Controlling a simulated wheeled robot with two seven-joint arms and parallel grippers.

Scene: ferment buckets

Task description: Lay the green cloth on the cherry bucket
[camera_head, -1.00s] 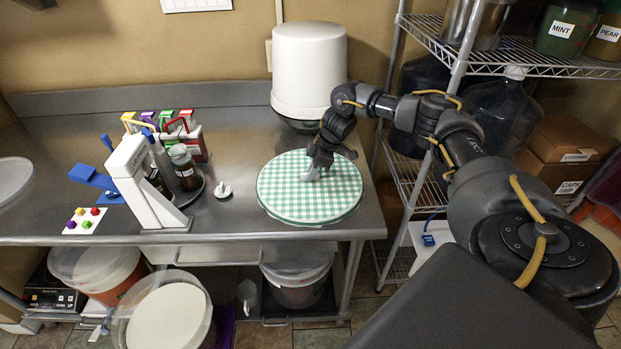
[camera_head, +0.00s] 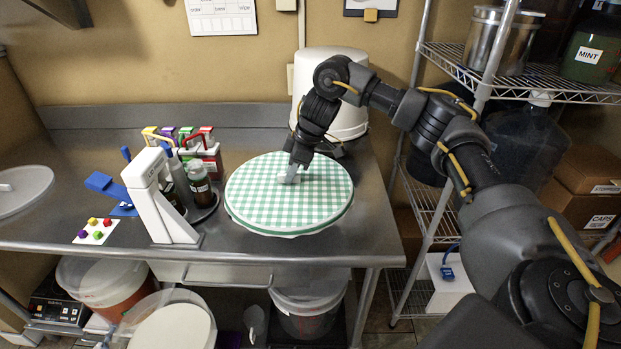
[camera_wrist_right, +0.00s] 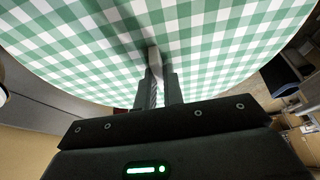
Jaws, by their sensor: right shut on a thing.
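The green cloth (camera_head: 270,208) is a round green-and-white checked sheet, flat and stiff-looking, and appears raised a little off the steel table. My right gripper (camera_head: 291,175) comes down over its middle. The gripper is shut on a small pale grey tab at the cloth's centre. In the right wrist view the closed fingers (camera_wrist_right: 158,70) grip this tab, and the cloth (camera_wrist_right: 225,45) fills most of the picture. I see no label naming a cherry bucket, so I cannot tell which bucket it is. My left gripper is out of view.
A white upturned bucket (camera_head: 346,110) stands behind the cloth. A bottle rack (camera_head: 205,165) and white dispenser (camera_head: 160,200) stand to its left. Buckets sit below: a reddish one (camera_head: 115,285), a white-lidded one (camera_head: 172,328) and a clear one (camera_head: 308,312). A wire shelf (camera_head: 520,85) is at right.

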